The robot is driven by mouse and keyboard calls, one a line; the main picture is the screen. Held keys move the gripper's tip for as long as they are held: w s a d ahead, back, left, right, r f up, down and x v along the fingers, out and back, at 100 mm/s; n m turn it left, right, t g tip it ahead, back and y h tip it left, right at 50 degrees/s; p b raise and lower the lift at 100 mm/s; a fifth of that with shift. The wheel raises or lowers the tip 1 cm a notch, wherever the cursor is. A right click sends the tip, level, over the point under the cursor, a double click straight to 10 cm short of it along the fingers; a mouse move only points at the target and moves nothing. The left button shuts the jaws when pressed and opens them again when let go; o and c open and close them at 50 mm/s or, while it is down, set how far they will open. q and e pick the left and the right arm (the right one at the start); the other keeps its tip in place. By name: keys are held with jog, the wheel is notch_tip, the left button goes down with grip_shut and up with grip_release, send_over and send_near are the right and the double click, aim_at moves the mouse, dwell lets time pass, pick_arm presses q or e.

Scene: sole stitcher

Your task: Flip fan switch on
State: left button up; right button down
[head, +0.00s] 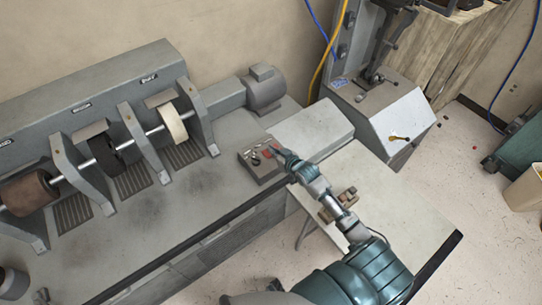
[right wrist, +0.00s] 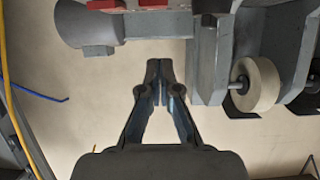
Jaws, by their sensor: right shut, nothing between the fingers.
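A small grey control box (head: 262,168) with dark and red switches sits on the machine bench, in front of the motor. I cannot tell which switch is the fan switch, nor its position. My right gripper (head: 277,152) is shut and empty at the box's switch panel, beside a red switch. I cannot tell if it touches one. In the right wrist view the closed fingertips (right wrist: 160,72) point up, and red switch parts (right wrist: 104,4) show at the top edge. My left gripper is not in view.
The sanding machine (head: 95,95) with its wheels and grey motor (head: 264,90) stands behind and left of the box. A raised grey block (head: 313,130) is right of it. Small brown blocks (head: 347,196) show by my right arm. A stitcher machine (head: 385,110) stands at back right.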

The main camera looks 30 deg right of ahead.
aim_at(272, 160)
jog(key=shift+x, duration=1.05)
jog(key=f, duration=0.3)
jog(key=shift+s+d, duration=0.25)
jog(key=shift+d, duration=0.15)
jog(key=shift+s+d+f, duration=0.15)
jog(key=shift+d+f, duration=0.05)
jog(key=shift+f, duration=0.35)
jog(key=shift+a, duration=0.4)
jog(key=shift+s+f, duration=0.1)
jog(key=shift+f, duration=0.25)
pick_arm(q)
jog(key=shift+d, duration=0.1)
pick_arm(e)
jog(key=shift+d, duration=0.1)
jog(key=shift+d+r+p, duration=0.15)
jog(key=shift+r+p, duration=0.35)
jog(key=shift+p, duration=0.15)
pick_arm(q)
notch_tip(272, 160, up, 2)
jog(key=shift+p, duration=0.3)
pick_arm(e)
jog(key=shift+r, duration=0.3)
